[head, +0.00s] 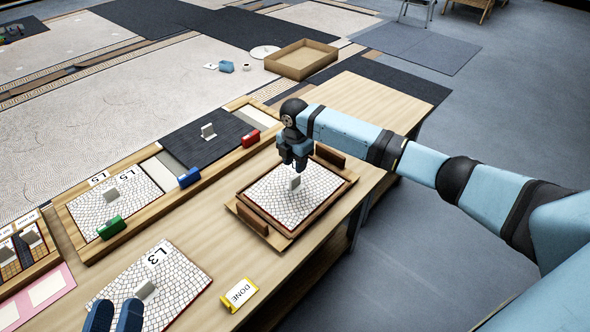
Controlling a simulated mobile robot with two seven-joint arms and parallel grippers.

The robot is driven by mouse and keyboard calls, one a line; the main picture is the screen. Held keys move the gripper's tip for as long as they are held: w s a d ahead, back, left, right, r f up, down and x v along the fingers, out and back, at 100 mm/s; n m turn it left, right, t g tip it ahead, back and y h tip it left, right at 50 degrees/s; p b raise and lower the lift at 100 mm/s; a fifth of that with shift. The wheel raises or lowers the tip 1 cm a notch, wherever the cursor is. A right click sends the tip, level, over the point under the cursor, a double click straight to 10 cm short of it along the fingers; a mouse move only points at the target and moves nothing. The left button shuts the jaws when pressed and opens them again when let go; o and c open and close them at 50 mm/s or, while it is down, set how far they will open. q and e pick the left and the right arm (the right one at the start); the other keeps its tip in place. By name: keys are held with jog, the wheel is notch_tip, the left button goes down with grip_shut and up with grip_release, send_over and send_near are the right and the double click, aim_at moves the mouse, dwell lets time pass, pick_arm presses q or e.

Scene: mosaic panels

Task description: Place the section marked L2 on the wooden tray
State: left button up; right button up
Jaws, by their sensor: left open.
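A pale mosaic section (278,207) with a small grey knob (294,183) lies on the wooden tray (240,193). No mark shows on it; my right gripper covers its far edge, so I cannot tell whether it is L2. My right gripper (294,168) is just above that knob; its fingers are too small and dark to read. A section marked L3 (178,276), with a grey knob (145,290), lies on the table at the lower left. My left gripper (115,316) is open at the bottom edge, beside the L3 section's near left corner.
A wooden frame on the table holds a section marked L5 (88,205) and a dark section (185,140). Green (111,228), blue (189,177) and red (251,138) blocks sit along it. A yellow DONE sign (239,295) stands at the front. An empty box (302,60) is beyond.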

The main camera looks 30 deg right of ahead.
aim_at(295, 177)
pick_arm(q)
jog(key=shift+a+f+g+y+p, duration=0.3)
jog(key=shift+f+g+y, duration=0.05)
jog(key=shift+f, duration=0.45)
jog(key=shift+a+f+g+y+p, duration=0.25)
jog(key=shift+f+g+y, duration=0.1)
jog(key=shift+f, duration=0.45)
pick_arm(e)
jog(key=shift+r, duration=2.4)
